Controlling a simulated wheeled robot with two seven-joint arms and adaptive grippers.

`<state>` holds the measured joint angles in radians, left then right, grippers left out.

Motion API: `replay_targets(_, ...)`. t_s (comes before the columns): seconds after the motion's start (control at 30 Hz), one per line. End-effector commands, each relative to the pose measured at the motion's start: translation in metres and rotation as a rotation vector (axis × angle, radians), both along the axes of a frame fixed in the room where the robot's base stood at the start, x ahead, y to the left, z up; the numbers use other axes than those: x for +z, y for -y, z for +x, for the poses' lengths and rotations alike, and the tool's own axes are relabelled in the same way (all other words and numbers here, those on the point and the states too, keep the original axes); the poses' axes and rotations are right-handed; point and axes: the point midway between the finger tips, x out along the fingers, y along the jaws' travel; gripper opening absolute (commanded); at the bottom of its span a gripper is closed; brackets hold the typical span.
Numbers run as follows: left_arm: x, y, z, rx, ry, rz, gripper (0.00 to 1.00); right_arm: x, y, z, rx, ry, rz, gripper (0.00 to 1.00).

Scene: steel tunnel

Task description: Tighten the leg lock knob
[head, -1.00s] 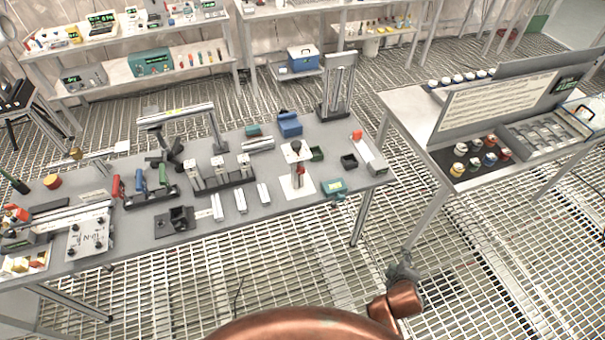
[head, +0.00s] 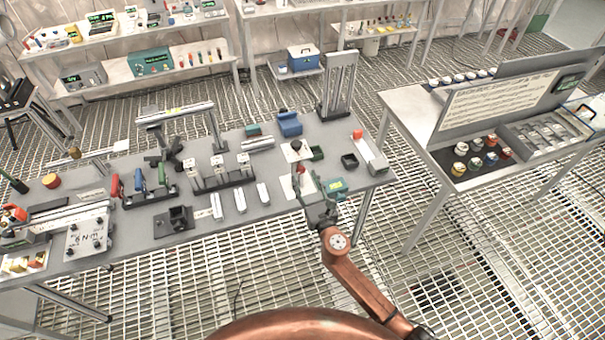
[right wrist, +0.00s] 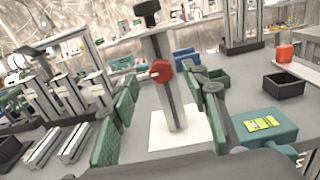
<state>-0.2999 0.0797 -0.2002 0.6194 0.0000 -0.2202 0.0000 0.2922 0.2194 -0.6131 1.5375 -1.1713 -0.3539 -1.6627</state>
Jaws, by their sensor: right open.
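The red knob (right wrist: 161,70) sits on the side of a grey upright post (right wrist: 167,98) with a black top knob (right wrist: 147,12), standing on a white plate (right wrist: 193,134). In the head view the red knob (head: 300,169) is small, close to my right gripper (head: 312,192). In the right wrist view my right gripper (right wrist: 163,84) is open, its green-padded fingers spread to either side of the post. The knob appears between them, ahead of the palm; I cannot tell whether anything touches. My left gripper is not in view.
A teal box with a yellow label (right wrist: 262,125) stands close right of the right gripper. A black bin (right wrist: 284,86) and green bin (right wrist: 219,77) lie beyond.

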Motion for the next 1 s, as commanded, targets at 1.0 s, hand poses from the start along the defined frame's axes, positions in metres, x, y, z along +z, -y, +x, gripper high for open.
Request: replay_targets(1.0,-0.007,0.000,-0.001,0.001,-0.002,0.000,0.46,0.000,-0.010,0.034,-0.002,-0.003,0.004,0.14)
